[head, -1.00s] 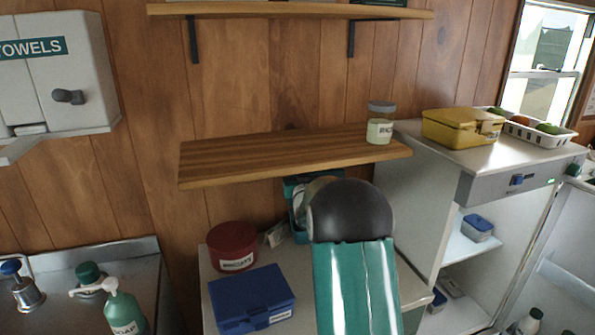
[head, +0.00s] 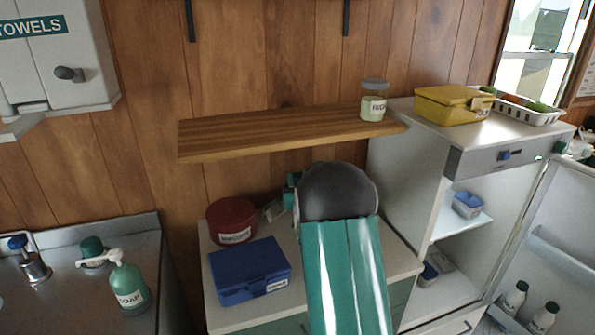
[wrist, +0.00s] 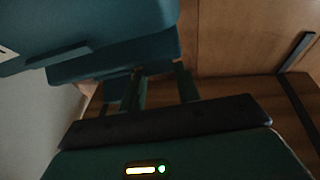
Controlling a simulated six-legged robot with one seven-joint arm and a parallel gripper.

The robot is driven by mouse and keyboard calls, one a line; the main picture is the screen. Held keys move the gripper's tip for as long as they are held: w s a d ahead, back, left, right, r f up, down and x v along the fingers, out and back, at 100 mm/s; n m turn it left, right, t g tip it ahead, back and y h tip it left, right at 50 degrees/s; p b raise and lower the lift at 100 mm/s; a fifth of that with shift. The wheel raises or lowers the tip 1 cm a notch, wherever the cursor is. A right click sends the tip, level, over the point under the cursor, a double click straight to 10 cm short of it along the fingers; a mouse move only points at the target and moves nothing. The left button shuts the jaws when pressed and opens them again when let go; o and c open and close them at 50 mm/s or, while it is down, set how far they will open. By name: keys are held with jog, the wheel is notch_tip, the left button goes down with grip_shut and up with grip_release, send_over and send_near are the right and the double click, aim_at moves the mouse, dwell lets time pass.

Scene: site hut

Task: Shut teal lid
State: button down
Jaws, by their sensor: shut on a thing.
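The teal box with its teal lid (wrist: 100,32) fills the upper left of the wrist view, dark and close. Two stacked teal parts show, with a dark latch along the seam between them and a corner of a white label. I cannot tell how far the lid is open. My gripper (wrist: 160,85) is at the near edge of the teal parts, its two fingers shut on the lid, though the contact is dim. In the head view only a sliver of the teal box (head: 290,191) shows on the counter behind my arm; my gripper is hidden there.
A blue case (head: 249,270) and a red biscuit tin (head: 232,221) stand left of my arm on the counter. A wooden shelf (head: 280,135) with a jar (head: 373,100) hangs above. An open fridge (head: 410,165) stands right, with a yellow box (head: 453,104) on top.

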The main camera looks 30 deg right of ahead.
jog(key=shift+s+a+f, duration=0.2)
jog(key=shift+s+f, duration=0.25)
jog(key=shift+f, duration=0.4)
jog(key=shift+s+a+f, duration=0.15)
jog(key=shift+s+f, duration=0.3)
jog(key=shift+f, duration=0.35)
jog(key=shift+s+a+f, duration=0.2)
jog(key=shift+s+f, duration=0.25)
jog(key=shift+f, duration=0.4)
